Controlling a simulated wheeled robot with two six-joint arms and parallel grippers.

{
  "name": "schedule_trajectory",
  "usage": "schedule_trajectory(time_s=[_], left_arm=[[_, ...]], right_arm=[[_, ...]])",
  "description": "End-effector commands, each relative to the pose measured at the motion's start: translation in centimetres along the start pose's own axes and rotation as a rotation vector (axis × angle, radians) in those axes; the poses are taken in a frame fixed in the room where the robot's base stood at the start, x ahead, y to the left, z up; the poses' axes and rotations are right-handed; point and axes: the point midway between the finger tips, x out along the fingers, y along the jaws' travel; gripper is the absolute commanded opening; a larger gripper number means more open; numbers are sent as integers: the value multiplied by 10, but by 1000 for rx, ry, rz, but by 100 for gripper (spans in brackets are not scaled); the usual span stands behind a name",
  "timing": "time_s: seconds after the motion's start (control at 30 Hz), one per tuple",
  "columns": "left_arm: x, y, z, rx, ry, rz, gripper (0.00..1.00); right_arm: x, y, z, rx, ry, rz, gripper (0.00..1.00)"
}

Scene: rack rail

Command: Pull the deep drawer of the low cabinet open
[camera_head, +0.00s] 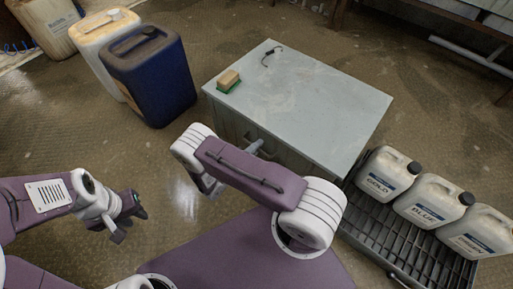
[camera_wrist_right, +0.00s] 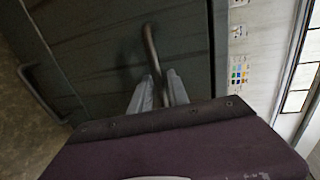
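The low cabinet (camera_head: 310,95) has a pale grey top, and its dark front faces me, largely hidden behind my right arm in the head view. In the right wrist view, a bar handle (camera_wrist_right: 150,42) stands out from the dark drawer front (camera_wrist_right: 95,45). My right gripper (camera_wrist_right: 161,78) has its two grey fingers close on either side of this bar and looks shut on it. In the head view my right gripper (camera_head: 252,148) is at the cabinet front, partly hidden. The drawer front looks closed. My left gripper (camera_head: 129,222) is empty, away from the cabinet, its fingers apart.
A sponge (camera_head: 228,80) and a small dark cable (camera_head: 270,55) lie on the cabinet top. A blue canister (camera_head: 150,80) and a white one (camera_head: 95,40) stand left. Labelled jugs (camera_head: 430,203) stand on a grate (camera_head: 385,232) at right. A second handle (camera_wrist_right: 38,92) shows left.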

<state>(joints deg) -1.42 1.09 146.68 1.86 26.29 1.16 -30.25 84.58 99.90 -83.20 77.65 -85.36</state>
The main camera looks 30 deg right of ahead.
Motion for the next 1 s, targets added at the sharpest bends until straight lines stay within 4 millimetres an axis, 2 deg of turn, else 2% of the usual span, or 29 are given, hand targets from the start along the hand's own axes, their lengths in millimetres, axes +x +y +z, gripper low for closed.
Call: schedule_trajectory(time_s=[0.03,0.07,1.0], left_arm=[[0,0,0,0,0,0,29],[0,0,0,0,0,0,29],[0,0,0,0,0,0,29]], right_arm=[[0,0,0,0,0,0,4],[0,0,0,0,0,0,0],[0,0,0,0,0,1,0]])
